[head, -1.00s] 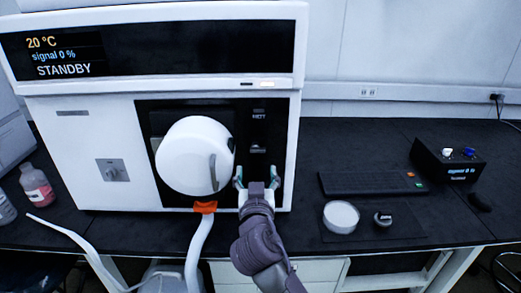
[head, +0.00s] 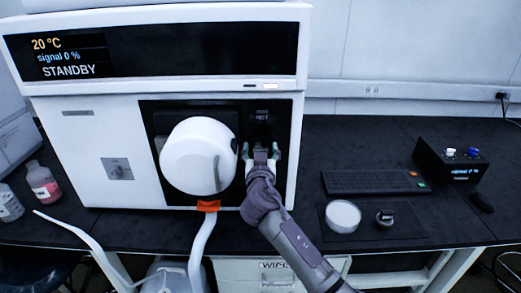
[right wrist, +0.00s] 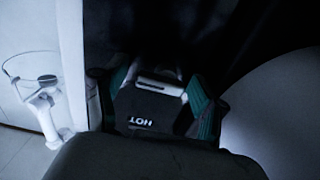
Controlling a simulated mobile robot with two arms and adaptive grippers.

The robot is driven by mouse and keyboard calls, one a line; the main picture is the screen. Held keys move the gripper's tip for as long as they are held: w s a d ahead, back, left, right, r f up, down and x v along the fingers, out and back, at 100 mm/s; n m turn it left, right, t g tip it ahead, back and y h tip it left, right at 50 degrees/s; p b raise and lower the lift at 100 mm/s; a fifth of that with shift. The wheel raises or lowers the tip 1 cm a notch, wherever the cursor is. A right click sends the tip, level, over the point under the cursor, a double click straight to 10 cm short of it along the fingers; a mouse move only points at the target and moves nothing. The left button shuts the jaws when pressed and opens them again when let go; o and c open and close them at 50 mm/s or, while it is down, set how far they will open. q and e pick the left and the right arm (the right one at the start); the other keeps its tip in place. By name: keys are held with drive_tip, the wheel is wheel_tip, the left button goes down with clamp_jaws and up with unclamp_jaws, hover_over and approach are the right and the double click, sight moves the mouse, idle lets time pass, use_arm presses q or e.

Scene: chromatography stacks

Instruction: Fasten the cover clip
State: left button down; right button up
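The rounded white cover (head: 198,156) sits shut-looking against the black front recess of the white instrument. It has a curved grip on its right side. To its right is a dark clip area under a small HOT label (head: 262,117); the clip itself is mostly hidden by my right gripper (head: 261,152). My right gripper is open, its fingers spread in front of this area. In the right wrist view a dark block with the HOT label (right wrist: 150,121) and a pale bar (right wrist: 160,86) shows between the teal finger pads; contact cannot be told. My left gripper is out of view.
An orange part (head: 207,206) with a white hose sits below the cover. A keyboard (head: 375,181), a white round dish (head: 342,216), a small dark knob-like item (head: 384,218) and a black box (head: 451,160) stand on the bench to the right. Bottles (head: 42,182) stand at the left.

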drive_tip(key=c, duration=1.1)
drive_tip(key=shift+o, duration=0.2)
drive_tip(key=shift+n, duration=0.3)
drive_tip(key=n, duration=0.2)
drive_tip(key=shift+n, duration=0.3)
drive_tip(key=n, duration=0.4)
drive_tip(key=shift+a+r, duration=0.1)
drive_tip(key=shift+r, duration=0.05)
drive_tip(key=n+p, duration=0.1)
drive_tip(key=n, duration=0.5)
drive_tip(key=shift+a+r, duration=0.1)
drive_tip(key=n+p, duration=0.2)
drive_tip(key=n, duration=0.2)
drive_tip(key=shift+a+n, duration=0.15)
drive_tip(key=shift+n, duration=0.15)
